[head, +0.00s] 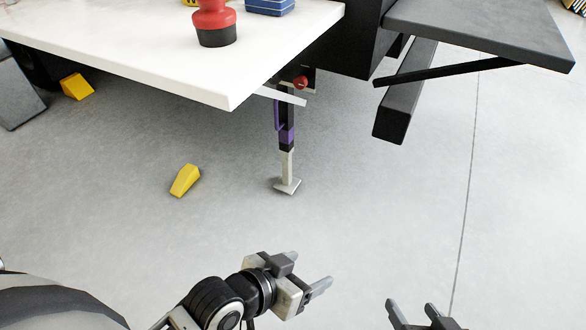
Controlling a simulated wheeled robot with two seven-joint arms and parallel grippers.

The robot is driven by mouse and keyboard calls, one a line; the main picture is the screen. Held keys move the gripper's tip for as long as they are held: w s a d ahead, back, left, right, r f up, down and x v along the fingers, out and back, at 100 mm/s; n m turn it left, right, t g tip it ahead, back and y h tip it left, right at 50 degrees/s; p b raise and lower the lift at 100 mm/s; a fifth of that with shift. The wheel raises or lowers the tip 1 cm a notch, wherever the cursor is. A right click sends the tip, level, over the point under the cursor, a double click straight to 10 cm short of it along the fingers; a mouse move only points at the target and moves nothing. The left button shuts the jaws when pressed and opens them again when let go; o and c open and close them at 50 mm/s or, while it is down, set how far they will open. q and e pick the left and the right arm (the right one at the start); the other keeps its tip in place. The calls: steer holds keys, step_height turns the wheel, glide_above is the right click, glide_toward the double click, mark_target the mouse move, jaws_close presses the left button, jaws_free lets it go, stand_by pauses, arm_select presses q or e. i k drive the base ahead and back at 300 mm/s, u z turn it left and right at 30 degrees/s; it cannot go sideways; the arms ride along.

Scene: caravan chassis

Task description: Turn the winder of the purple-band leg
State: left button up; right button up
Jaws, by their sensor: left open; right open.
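The purple-band leg (288,165) stands upright below the corner of a white top, with its pale foot on the grey floor. A purple band (287,136) wraps its dark middle part, and a thin purple bar runs beside it on the left. A red knob (300,83) shows near its top; I cannot tell whether this is the winder. The leg's upper end is partly hidden by the white top. My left gripper (311,271) is open and empty, nearer to me than the leg's foot. My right gripper (412,309) is open at the bottom edge, apart from the leg.
The white top (150,50) overhangs the leg and carries a red-and-black object (214,22) and a blue box (270,6). A dark shelf (480,30) with a brace and a dark beam (402,100) are at right. Yellow wedges (185,180) lie at left. The floor in front is clear.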

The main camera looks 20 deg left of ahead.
mark_target(277, 78)
steer(key=u, duration=0.45)
steer(key=i, duration=0.95)
steer(key=u, duration=0.05)
